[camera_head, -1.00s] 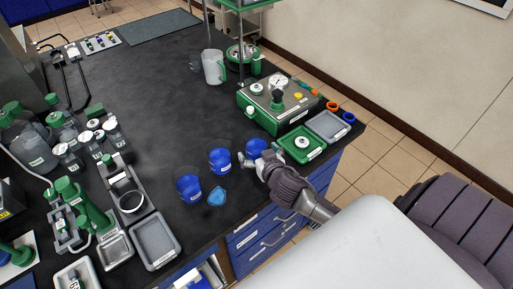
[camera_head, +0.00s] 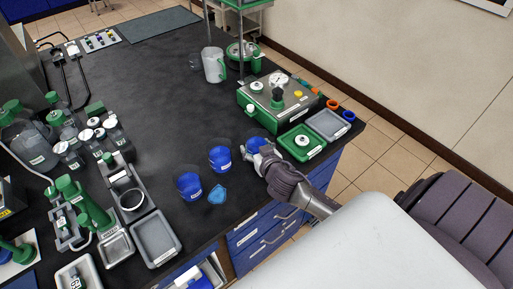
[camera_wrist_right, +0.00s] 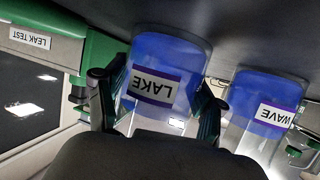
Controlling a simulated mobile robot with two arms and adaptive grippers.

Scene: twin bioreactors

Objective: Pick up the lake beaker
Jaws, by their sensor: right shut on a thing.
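The lake beaker (camera_wrist_right: 160,62) is a clear beaker with blue contents and a "LAKE" label, shown upside down in the right wrist view. In the head view it is the rightmost blue beaker (camera_head: 255,144), near the front edge of the black bench. My right gripper (camera_wrist_right: 155,105) has a finger on each side of it and is shut on it. In the head view the right gripper (camera_head: 260,155) partly covers the beaker. I cannot tell whether it is clear of the bench. My left gripper is not in view.
The wave beaker (camera_wrist_right: 264,105) stands close beside the lake beaker. Other blue beakers (camera_head: 219,158) (camera_head: 189,185) and a blue piece (camera_head: 217,194) are to the left. A green tray (camera_head: 301,142) and a green-and-metal device (camera_head: 277,103) are to the right.

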